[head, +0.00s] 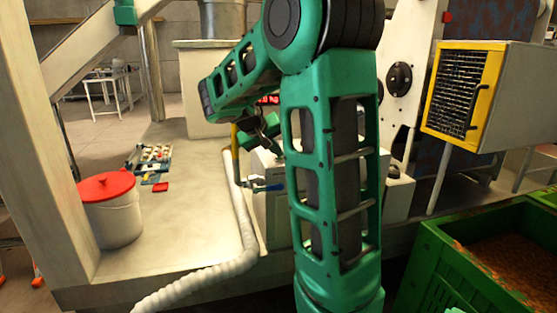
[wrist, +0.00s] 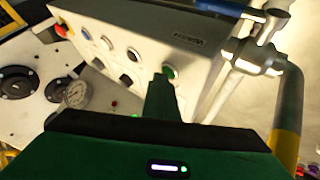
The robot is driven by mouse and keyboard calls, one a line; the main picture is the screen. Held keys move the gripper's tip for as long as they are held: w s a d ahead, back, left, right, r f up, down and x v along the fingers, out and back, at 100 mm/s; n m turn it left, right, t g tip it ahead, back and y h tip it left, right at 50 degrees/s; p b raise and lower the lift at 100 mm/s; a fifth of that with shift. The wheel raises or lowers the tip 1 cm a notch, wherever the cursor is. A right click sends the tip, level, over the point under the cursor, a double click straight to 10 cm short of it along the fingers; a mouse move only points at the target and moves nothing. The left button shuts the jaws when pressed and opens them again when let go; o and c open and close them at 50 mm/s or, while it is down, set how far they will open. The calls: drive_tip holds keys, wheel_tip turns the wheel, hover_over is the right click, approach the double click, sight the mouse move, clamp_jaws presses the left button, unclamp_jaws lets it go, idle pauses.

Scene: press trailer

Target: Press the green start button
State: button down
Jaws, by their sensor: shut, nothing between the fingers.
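The green start button (wrist: 169,72) sits at the right end of a row of buttons on a grey control box (wrist: 195,40) in the wrist view. My gripper (wrist: 163,80) is shut and empty. Its green fingers point at the box, and their tip lies right at the lower edge of the green button in the picture. I cannot tell whether the tip touches it. In the head view my gripper (head: 268,128) is small and partly hidden behind my arm, above the pale box (head: 268,215); the button does not show there.
A pipe with a blue-handled valve (wrist: 255,65) stands close on the right. A pressure gauge (wrist: 75,93) is at left. In the head view, a red-lidded bucket (head: 110,210) and a green crate (head: 440,265) stand apart.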

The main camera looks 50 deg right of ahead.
sight(277, 161)
drive_tip(key=shift+r, duration=0.75)
drive_tip(key=shift+r, duration=2.5)
drive_tip(key=s+a+f+y, duration=0.3)
drive_tip(key=s+a+f, duration=0.2)
drive_tip(key=s+a, duration=0.2)
drive_tip(key=s+a+f+g+y, duration=0.1)
drive_tip(key=s+a+f+y, duration=0.2)
drive_tip(key=s+a+f, duration=0.3)
drive_tip(key=s+a+f+y, duration=0.3)
drive_tip(key=s+a+f, duration=0.3)
drive_tip(key=s+a, duration=0.4)
drive_tip(key=s, duration=0.4)
drive_tip(key=shift+n+g, duration=0.3)
drive_tip(key=shift+d, duration=0.1)
